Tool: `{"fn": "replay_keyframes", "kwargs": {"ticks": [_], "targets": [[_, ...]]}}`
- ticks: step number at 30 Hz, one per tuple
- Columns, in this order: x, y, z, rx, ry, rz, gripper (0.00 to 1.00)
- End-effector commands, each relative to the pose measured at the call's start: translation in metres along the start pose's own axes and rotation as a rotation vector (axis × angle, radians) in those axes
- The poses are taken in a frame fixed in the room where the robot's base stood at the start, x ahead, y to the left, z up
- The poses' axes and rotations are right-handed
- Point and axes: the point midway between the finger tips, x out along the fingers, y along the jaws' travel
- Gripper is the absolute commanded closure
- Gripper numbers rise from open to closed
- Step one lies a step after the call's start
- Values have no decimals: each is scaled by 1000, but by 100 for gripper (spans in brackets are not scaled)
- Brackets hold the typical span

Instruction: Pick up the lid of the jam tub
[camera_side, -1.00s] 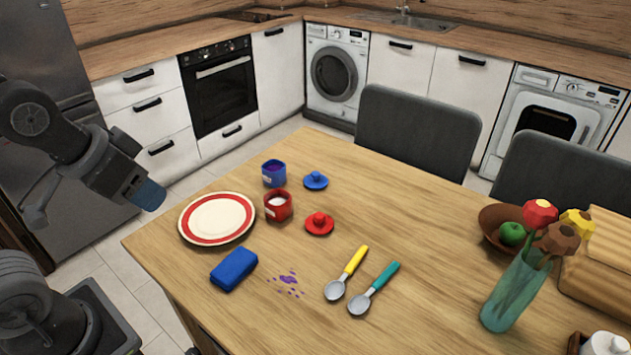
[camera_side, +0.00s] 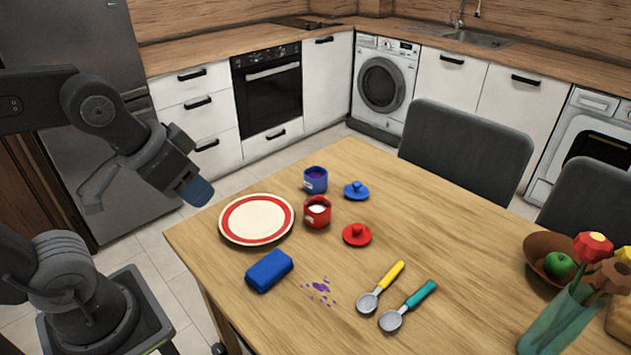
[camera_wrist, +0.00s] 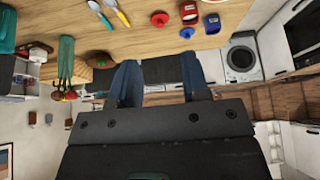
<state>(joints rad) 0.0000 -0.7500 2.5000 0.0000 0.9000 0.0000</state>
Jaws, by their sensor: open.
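The blue tub (camera_side: 316,180) holds something dark purple and stands open on the table. A blue lid with a knob (camera_side: 356,190) lies just right of it, apart from it. Both also show in the wrist view, the blue tub (camera_wrist: 212,24) at the top right and the blue lid (camera_wrist: 187,32) beside it. A red tub (camera_side: 317,212) with white contents stands nearer the front, with a red knobbed lid (camera_side: 356,235) to its right. My gripper (camera_side: 196,191) is left of the table, clear of everything. Its fingers (camera_wrist: 160,82) are apart and empty.
A red-rimmed plate (camera_side: 257,219) lies left of the tubs. A blue block (camera_side: 269,271), purple spots (camera_side: 319,288) and two spoons (camera_side: 381,287) (camera_side: 407,306) are in front. A glass vase with flowers (camera_side: 556,318) and a bowl with a green apple (camera_side: 550,256) stand at the right.

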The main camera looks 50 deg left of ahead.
Motion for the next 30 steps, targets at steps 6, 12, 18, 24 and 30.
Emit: {"fn": "replay_keyframes", "kwargs": {"ticks": [6, 12, 18, 24, 30], "targets": [[0, 0, 0, 0, 0, 0, 45], [0, 0, 0, 0, 0, 0, 26], [0, 0, 0, 0, 0, 0, 7], [0, 0, 0, 0, 0, 0, 0], [1, 0, -13, 11, -6, 9, 0]]}}
